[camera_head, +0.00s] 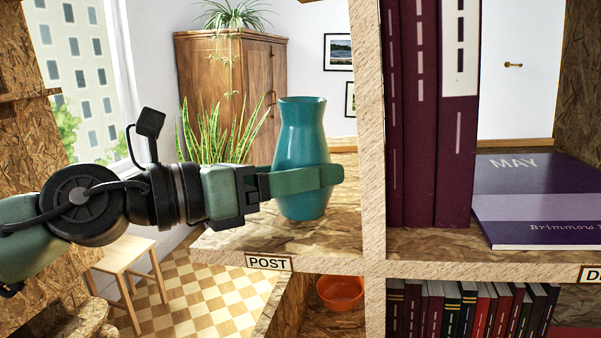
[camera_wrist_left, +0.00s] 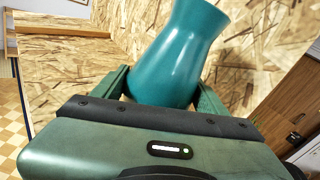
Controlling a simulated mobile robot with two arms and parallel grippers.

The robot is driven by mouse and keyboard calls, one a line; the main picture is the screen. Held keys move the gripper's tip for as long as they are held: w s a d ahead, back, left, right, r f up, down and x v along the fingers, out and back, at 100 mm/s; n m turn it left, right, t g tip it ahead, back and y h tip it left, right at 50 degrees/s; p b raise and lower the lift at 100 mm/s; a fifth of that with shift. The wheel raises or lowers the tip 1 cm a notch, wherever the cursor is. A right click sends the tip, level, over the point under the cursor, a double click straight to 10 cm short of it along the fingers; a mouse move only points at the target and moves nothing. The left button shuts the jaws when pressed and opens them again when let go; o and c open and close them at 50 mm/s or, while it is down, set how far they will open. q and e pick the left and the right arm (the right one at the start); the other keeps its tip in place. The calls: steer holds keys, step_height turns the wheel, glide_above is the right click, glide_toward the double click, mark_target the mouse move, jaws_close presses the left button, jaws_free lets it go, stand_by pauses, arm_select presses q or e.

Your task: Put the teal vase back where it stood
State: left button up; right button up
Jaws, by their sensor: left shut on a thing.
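The teal vase (camera_head: 301,135) is upright in the head view, at the shelf compartment whose edge is labelled POST (camera_head: 268,262). My left gripper (camera_head: 318,179) comes in from the left and is shut around the lower body of the vase. In the left wrist view the vase (camera_wrist_left: 178,55) sits between the two green fingers (camera_wrist_left: 160,92). The vase's base shows just over the bare shelf board (camera_head: 240,237); I cannot tell whether it touches the board. My right gripper is not in view.
A wooden upright (camera_head: 371,130) stands close to the right of the vase. Beyond it are tall maroon books (camera_head: 410,120) and a purple MAY booklet (camera_head: 535,200). An orange bowl (camera_head: 341,292) sits in the compartment below. A stool (camera_head: 122,262) stands on the floor at left.

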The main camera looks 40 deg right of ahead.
arm_select(q)
steer(key=shift+f, duration=0.15)
steer(key=o, duration=1.8)
steer(key=shift+o, duration=0.2)
